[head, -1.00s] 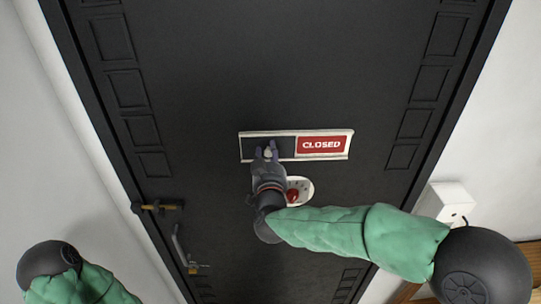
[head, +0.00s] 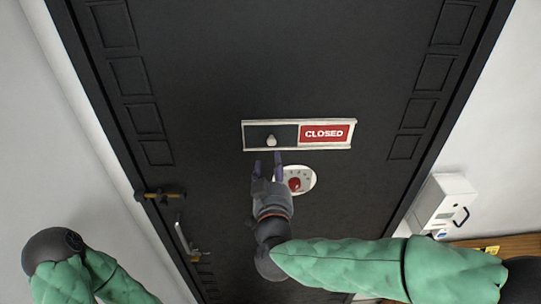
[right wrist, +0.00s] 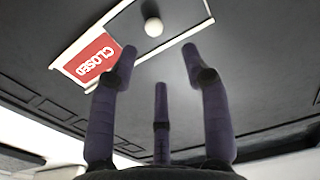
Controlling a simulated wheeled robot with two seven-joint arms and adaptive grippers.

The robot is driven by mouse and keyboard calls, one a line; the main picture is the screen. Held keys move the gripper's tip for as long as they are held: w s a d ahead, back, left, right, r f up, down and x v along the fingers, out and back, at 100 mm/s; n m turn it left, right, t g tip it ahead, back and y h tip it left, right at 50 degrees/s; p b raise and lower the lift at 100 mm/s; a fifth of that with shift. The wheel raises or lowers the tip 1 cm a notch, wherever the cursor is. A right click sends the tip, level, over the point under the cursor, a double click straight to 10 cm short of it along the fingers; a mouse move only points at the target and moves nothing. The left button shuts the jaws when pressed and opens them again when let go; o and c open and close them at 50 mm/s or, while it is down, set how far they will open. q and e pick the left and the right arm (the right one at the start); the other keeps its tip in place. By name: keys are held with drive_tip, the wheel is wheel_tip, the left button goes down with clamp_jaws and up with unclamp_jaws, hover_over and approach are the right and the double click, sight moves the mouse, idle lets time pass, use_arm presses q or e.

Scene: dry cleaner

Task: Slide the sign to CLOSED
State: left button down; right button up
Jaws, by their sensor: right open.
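The sliding sign (head: 298,148) is a pale-framed bar on the dark door. Its right half shows a red panel reading CLOSED (head: 324,133); its left half is a dark slider with a pale knob (head: 271,141). In the right wrist view the knob (right wrist: 153,27) and the red panel (right wrist: 96,58) show beyond the fingers. My right gripper (head: 267,166) is open and empty, just below the sign and apart from the knob. My left arm shows at the lower left, but its gripper is out of view.
A white plate with a red dial (head: 303,181) sits on the door just right of my right gripper. A door handle (head: 184,240) and a brass-coloured latch (head: 160,195) are at the door's left. A white box (head: 443,205) stands at the right.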

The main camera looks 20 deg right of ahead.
drive_tip(key=shift+v, duration=0.9)
drive_tip(key=shift+f, duration=0.1)
wheel_tip(320, 180, down, 44)
drive_tip(key=w+a+n+g+y+b, duration=0.25)
drive_tip(key=g+y+b, duration=0.35)
drive_tip(key=b, duration=1)
drive_tip(key=s+f+g+b, duration=0.3)
drive_tip(key=s+f, duration=0.3)
drive_tip(key=f, duration=0.5)
drive_tip(key=s+a+f+m+g+y+b, duration=0.1)
drive_tip(key=s+f+g+b, duration=0.3)
drive_tip(key=s+f, duration=0.3)
drive_tip(key=s+f+m+g+y+b, duration=0.1)
drive_tip(key=s+f+g+b, duration=0.3)
drive_tip(key=f, duration=1.3)
drive_tip(key=s+b, duration=0.1)
drive_tip(key=s, duration=0.2)
drive_tip(key=shift+a+f, duration=0.2)
drive_tip(key=shift+a, duration=0.15)
